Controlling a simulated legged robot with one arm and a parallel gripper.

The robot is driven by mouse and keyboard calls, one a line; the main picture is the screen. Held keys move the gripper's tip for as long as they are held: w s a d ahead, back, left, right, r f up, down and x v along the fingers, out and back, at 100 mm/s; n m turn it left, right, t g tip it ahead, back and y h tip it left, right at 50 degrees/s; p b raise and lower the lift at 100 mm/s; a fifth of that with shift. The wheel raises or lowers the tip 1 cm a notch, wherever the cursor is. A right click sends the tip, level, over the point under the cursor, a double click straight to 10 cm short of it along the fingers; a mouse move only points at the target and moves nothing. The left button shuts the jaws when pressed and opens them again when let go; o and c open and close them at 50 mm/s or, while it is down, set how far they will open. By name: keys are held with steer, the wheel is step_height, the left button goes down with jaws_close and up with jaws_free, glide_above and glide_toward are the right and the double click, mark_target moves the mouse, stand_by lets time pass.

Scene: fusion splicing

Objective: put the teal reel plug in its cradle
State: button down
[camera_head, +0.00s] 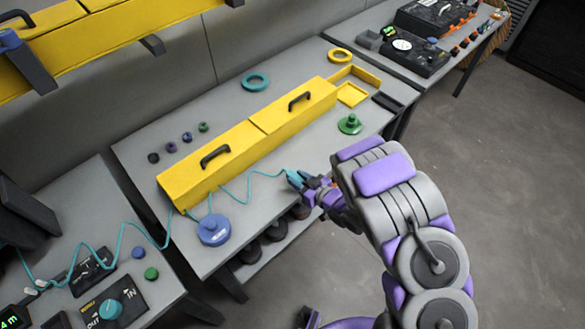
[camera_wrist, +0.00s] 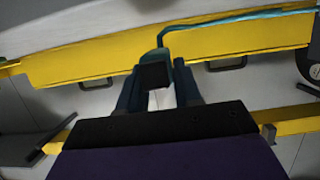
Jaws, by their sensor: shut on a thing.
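The teal plug (camera_head: 293,176) is at the end of a teal cable (camera_head: 237,192), in front of the long yellow box on the middle bench. My gripper (camera_head: 303,182) is shut on it near the bench's front edge. In the wrist view the plug (camera_wrist: 158,57) shows teal beyond a dark block between my fingers (camera_wrist: 157,85), and the cable (camera_wrist: 235,19) trails off to the right. The fingers hide much of the plug. I cannot tell which part of the bench is the plug's cradle.
The yellow box (camera_head: 272,129) with two black handles spans the bench. A blue reel (camera_head: 213,231) stands front left and a green reel (camera_head: 350,124) to the right. A yellow square tray (camera_head: 352,95) and a black tray (camera_head: 388,102) lie at the right end. The cable runs to the left bench.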

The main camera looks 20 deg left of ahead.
steer(key=b, duration=0.2)
glide_above(293, 166)
steer(key=s+d, duration=0.1)
steer(key=s, duration=0.1)
steer(key=shift+f, duration=0.45)
step_height(293, 166, down, 4)
steer(key=shift+r+b, duration=0.2)
steer(key=shift+b, duration=0.3)
steer(key=shift+r, duration=0.1)
steer(key=c, duration=0.8)
jaws_free()
steer(key=p+v, duration=0.2)
steer(key=v, duration=1)
